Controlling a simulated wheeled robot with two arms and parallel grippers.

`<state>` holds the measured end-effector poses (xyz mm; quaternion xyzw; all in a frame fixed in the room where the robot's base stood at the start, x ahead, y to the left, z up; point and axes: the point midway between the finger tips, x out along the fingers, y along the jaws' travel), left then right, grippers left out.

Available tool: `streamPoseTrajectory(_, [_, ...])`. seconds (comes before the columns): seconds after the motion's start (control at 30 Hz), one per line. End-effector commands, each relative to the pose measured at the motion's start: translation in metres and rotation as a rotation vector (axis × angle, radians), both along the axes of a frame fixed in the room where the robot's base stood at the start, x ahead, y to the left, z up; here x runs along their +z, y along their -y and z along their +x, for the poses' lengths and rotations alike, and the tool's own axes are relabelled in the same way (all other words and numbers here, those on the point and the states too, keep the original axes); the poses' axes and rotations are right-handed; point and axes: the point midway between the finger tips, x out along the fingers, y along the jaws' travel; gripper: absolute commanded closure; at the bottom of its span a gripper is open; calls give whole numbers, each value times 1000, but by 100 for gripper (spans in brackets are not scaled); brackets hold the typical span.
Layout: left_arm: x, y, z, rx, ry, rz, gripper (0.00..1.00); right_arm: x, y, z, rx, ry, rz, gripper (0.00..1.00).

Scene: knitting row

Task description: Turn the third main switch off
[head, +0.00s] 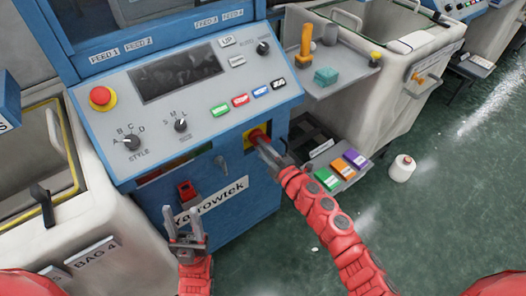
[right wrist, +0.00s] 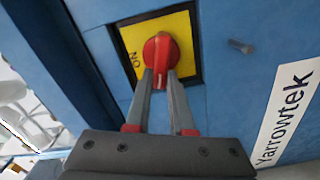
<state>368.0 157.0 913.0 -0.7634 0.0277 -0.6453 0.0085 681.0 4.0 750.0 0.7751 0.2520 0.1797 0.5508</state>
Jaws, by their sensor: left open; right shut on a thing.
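The main switch is a red rotary knob (right wrist: 160,52) on a yellow plate (right wrist: 184,30) set in the blue machine front. It also shows in the head view, where the yellow plate (head: 248,141) is partly hidden by my right gripper (head: 264,143). In the right wrist view, my right gripper (right wrist: 163,88) is shut on the knob's grip, one finger on each side. The word ON shows left of the knob, turned on its side. My left gripper (head: 186,225) is open and empty, in front of the lower blue panel near the Yarrowtek label (head: 211,201).
The control panel (head: 190,90) above has a red emergency button (head: 101,97), dials and coloured buttons. A small red fixture (head: 187,189) sits above my left gripper. A shelf (head: 330,70) and a grey-white bin (head: 405,80) stand to the right. A white cone (head: 402,168) stands on the green floor.

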Motion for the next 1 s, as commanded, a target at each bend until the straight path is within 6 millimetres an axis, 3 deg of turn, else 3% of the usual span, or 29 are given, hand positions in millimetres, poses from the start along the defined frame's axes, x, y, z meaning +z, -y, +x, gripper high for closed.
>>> streamPoseTrajectory(0.1, [-14, 0, 0, 0, 0, 0, 50, -7, -1, 0, 1, 55, -79, 100])
streamPoseTrajectory(0.4, [-29, 0, 0, 0, 0, 0, 50, -8, 0, -1, 0, 159, -221, 100])
streamPoseTrajectory(1.0, [-35, 0, 0, 0, 0, 0, 50, -7, -1, -1, 0, 206, -286, 100])
